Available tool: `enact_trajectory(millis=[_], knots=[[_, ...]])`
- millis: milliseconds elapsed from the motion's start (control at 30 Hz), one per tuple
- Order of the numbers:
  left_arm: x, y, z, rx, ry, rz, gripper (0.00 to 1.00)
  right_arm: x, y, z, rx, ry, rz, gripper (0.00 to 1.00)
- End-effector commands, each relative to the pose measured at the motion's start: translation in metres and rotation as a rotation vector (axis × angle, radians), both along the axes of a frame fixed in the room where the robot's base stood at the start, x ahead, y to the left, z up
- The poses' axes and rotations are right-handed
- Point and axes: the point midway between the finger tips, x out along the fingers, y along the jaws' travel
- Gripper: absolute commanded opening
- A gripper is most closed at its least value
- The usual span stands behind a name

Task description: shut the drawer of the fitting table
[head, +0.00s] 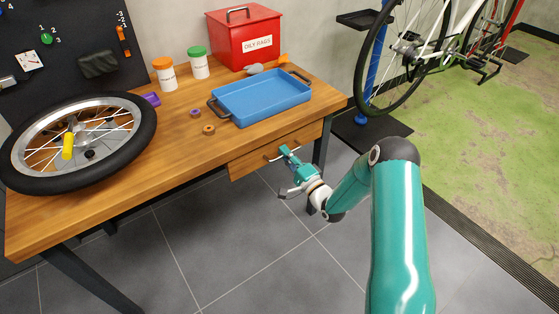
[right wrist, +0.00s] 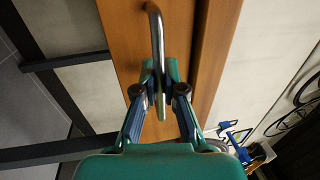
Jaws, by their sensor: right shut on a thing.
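The fitting table (head: 110,192) has a wooden top, and its drawer (head: 249,161) sits under the front edge near the right end. The drawer front also shows in the right wrist view (right wrist: 122,40). Its metal bar handle (right wrist: 156,28) runs between my right gripper's fingers. My right gripper (head: 287,152) is shut on this handle, and its teal fingers (right wrist: 164,82) hide part of it. The drawer front lies close under the tabletop edge; I cannot tell whether a small gap is left. My left gripper is not in view.
On the table are a blue tray (head: 262,98), a red rag box (head: 244,38), two lidded jars and a wheel (head: 150,128). A bicycle on a blue stand (head: 375,60) is at the back right. Grey floor (head: 240,235) in front is clear.

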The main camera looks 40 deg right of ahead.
Motion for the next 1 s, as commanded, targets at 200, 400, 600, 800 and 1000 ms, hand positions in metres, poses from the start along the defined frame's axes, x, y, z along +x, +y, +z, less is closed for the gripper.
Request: enact_trajectory(millis=[200, 400, 600, 800, 1000], knots=[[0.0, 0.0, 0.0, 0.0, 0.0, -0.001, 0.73, 0.002, -0.001, 0.001, -0.001, 0.002, -0.005, 0.0], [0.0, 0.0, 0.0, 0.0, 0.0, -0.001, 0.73, 0.002, -0.001, 0.001, -0.002, 0.0, -0.004, 0.35], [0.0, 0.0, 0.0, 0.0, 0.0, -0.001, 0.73, 0.001, -0.001, 0.001, -0.001, -0.001, -0.004, 0.35], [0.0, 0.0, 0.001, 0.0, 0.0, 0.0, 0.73, -0.005, -0.001, 0.0, -0.001, 0.001, -0.004, 0.35], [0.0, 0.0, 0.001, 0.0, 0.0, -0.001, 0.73, -0.034, -0.003, -0.006, 0.0, 0.002, -0.008, 0.35]])
